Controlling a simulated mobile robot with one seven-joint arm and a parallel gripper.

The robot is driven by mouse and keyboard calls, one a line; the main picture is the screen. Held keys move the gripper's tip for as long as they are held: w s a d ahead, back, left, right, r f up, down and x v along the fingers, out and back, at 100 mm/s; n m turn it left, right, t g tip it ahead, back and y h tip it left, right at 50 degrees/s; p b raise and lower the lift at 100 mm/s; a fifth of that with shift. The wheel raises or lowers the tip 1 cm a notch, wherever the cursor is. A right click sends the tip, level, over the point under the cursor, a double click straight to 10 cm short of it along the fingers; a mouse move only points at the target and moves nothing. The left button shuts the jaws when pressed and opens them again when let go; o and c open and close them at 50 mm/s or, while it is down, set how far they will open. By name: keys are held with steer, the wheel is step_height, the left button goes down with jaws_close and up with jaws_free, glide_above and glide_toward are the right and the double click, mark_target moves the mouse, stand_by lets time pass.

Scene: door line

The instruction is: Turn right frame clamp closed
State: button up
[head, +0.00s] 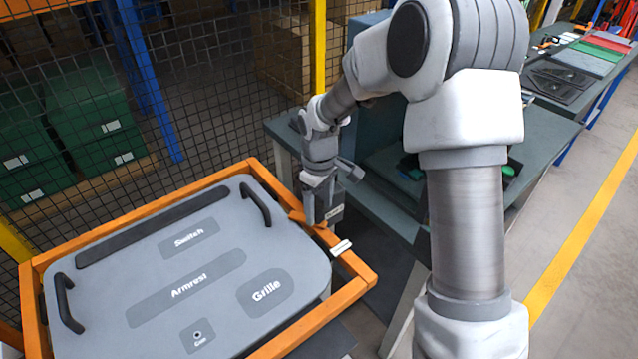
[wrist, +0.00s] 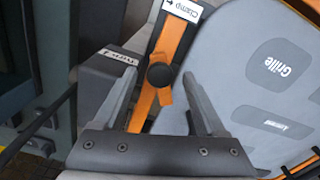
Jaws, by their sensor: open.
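The right frame clamp, an orange lever (wrist: 165,97) with a round black knob (wrist: 160,75), sits on the right rail of the orange frame in the wrist view. In the head view its orange part (head: 299,217) shows beside my fingers, partly hidden by them. My gripper (head: 321,212) points down over this rail. In the wrist view my gripper (wrist: 160,80) is open, with one finger on each side of the knob and lever. I cannot tell whether either finger touches. A white label (wrist: 183,10) reading "Clamp" lies on the rail beyond the knob.
The grey door panel (head: 215,250) with "Switch", "Armrest" and "Grille" areas lies in the orange frame (head: 348,290). A black handle (head: 256,204) stands near the clamp. A dark grey block (wrist: 108,72) is beside the rail. A bench (head: 550,135) stands right; mesh fencing (head: 200,70) is behind.

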mark_target(319, 214)
step_height(319, 214, up, 17)
stand_by(0.4)
